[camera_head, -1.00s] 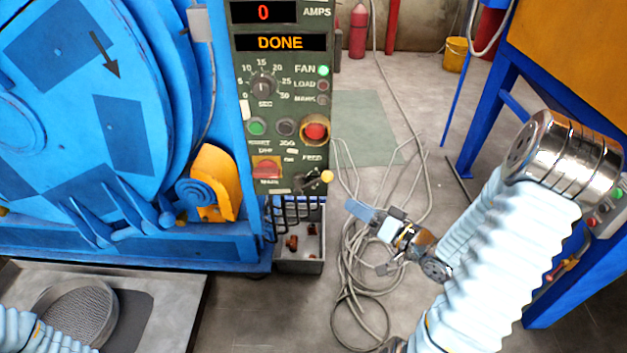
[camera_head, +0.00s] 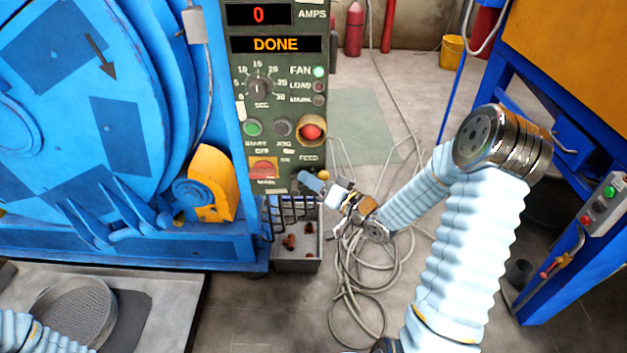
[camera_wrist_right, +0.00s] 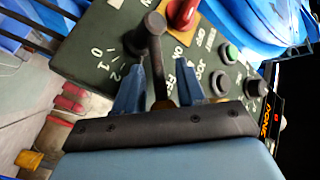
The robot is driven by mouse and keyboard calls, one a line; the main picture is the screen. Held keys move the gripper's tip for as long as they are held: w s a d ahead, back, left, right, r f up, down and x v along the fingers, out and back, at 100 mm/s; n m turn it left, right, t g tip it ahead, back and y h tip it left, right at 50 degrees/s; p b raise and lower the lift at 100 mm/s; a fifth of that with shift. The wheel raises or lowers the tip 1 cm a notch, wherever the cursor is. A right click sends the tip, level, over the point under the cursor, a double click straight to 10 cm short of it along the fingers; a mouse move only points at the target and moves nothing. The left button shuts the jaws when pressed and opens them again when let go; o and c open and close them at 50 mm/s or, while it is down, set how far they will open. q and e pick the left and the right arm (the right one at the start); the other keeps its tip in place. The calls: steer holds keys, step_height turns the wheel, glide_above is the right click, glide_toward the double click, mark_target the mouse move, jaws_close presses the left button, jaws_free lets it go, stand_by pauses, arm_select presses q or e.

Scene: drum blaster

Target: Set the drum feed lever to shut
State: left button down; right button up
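The drum feed lever (camera_wrist_right: 156,62) shows in the right wrist view as a dark rod on a round black hub, beside the marks 0, 1 and 2. The fingers are apart, one each side of the rod; I see no clear contact. In the head view my right gripper (camera_head: 314,183) is at the lower right corner of the green control panel (camera_head: 237,150) and hides the lever. My left gripper is out of view.
A red knob (camera_head: 264,169) and several push buttons sit close by on the panel. A grey bin (camera_head: 297,265) stands below it. The blue drum (camera_head: 70,110) is left. Loose cables (camera_head: 365,285) lie on the floor. A blue frame (camera_head: 560,285) stands right.

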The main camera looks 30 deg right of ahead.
steer(key=c, duration=0.7)
jaws_close()
steer(key=shift+w+d, duration=0.1)
